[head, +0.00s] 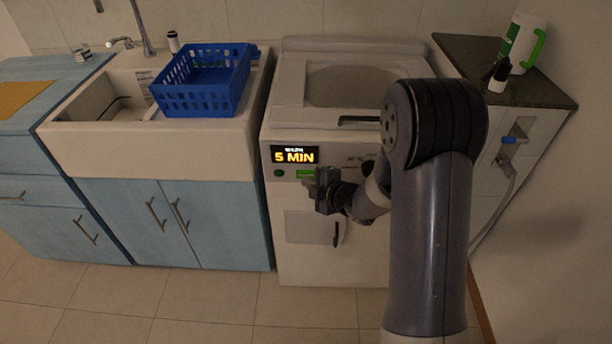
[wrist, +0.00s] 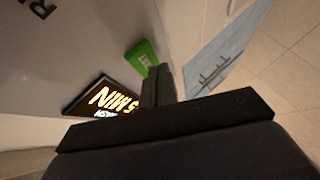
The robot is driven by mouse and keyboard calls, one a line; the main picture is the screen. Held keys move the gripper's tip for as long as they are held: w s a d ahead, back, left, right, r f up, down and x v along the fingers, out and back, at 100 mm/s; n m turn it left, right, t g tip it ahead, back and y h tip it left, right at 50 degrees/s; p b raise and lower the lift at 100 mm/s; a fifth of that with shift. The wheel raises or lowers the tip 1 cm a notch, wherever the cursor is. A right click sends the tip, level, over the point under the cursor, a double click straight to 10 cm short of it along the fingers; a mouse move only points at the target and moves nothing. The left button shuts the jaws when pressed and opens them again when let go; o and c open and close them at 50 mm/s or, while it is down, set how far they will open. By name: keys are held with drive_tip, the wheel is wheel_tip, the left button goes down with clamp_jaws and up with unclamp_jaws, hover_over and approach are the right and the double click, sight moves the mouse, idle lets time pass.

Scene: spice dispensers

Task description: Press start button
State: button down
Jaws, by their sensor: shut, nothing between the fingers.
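The white washing machine (head: 300,262) has a green rectangular button (head: 306,174) on its front panel, just below a lit display (head: 294,155) reading "5 MIN". In the wrist view the same green button (wrist: 143,57) carries small light lettering too small to read surely. My gripper (head: 320,190) is shut and empty, with its fingers at the panel just by the button's lower right. In the wrist view the dark fingertips (wrist: 156,72) overlap the button's edge. I cannot tell whether they touch it. The display also shows in the wrist view (wrist: 103,97).
A small round dark green spot (head: 279,172) sits left of the button. A blue basket (head: 203,82) rests on the sink (head: 110,140) at the left. A dark-topped counter (head: 470,60) with a white and green jug (head: 523,45) stands at the right. The floor in front is clear.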

drive_tip(key=shift+w, duration=0.35)
idle(0.7)
drive_tip(key=shift+s, duration=0.1)
drive_tip(key=shift+s+b, duration=0.55)
drive_tip(key=shift+s, duration=0.15)
drive_tip(key=s+b, duration=0.2)
drive_tip(key=s, duration=0.3)
drive_tip(key=shift+a, duration=0.1)
idle(0.3)
idle(0.5)
